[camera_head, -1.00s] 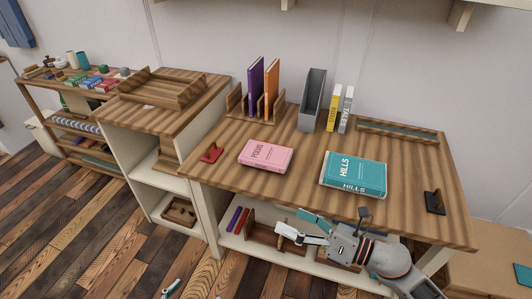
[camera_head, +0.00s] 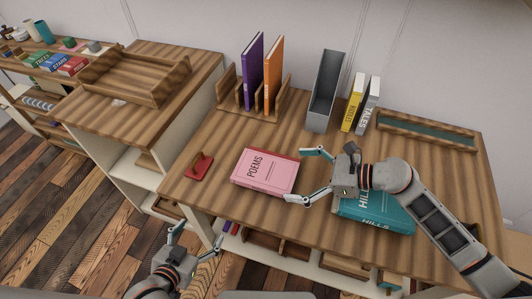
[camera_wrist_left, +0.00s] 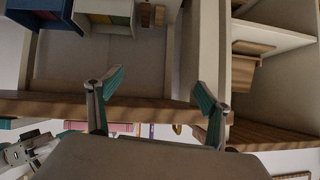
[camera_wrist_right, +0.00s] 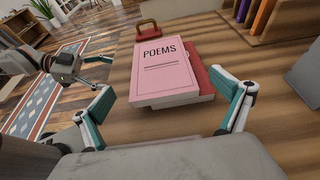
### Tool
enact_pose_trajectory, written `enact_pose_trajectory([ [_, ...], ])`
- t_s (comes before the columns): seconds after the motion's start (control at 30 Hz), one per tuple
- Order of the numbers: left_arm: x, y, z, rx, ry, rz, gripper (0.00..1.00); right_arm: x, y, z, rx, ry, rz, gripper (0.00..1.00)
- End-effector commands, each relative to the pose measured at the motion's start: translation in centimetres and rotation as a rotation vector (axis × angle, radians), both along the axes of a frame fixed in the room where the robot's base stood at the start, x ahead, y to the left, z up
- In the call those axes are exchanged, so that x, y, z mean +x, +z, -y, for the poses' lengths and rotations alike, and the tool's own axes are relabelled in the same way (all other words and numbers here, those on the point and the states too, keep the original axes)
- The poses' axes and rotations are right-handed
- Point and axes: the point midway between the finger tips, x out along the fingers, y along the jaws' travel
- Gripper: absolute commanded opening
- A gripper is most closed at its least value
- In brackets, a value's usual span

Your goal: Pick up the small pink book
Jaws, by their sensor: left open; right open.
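My left gripper (camera_head: 196,238) is open and empty, low in front of the desk's left side.
A teal book (camera_head: 375,214) lies under my right arm. Behind stand a wooden rack (camera_head: 283,112) with purple and orange books, a grey file holder (camera_head: 324,95), and yellow and grey books (camera_head: 353,105).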

Motion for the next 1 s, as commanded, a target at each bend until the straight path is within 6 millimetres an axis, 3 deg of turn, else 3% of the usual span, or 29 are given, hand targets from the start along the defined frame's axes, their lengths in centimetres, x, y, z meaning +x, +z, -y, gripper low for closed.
enact_pose_trajectory([
  [0.37,-0.9,-0.3,0.0,0.001,-0.002,-0.02,0.79,0.8,-0.9,-2.7,0.003,-0.001,-0.001,1.0],
  [0.7,-0.8,0.8,0.0,0.001,-0.002,-0.016,0.79,1.7,-2.2,-6.4,0.004,-0.001,-0.002,1.0],
  [1.0,-0.5,1.0,0.0,0.001,-0.002,-0.01,0.79,2.0,-2.6,-7.1,0.001,0.0,-0.001,1.0],
])
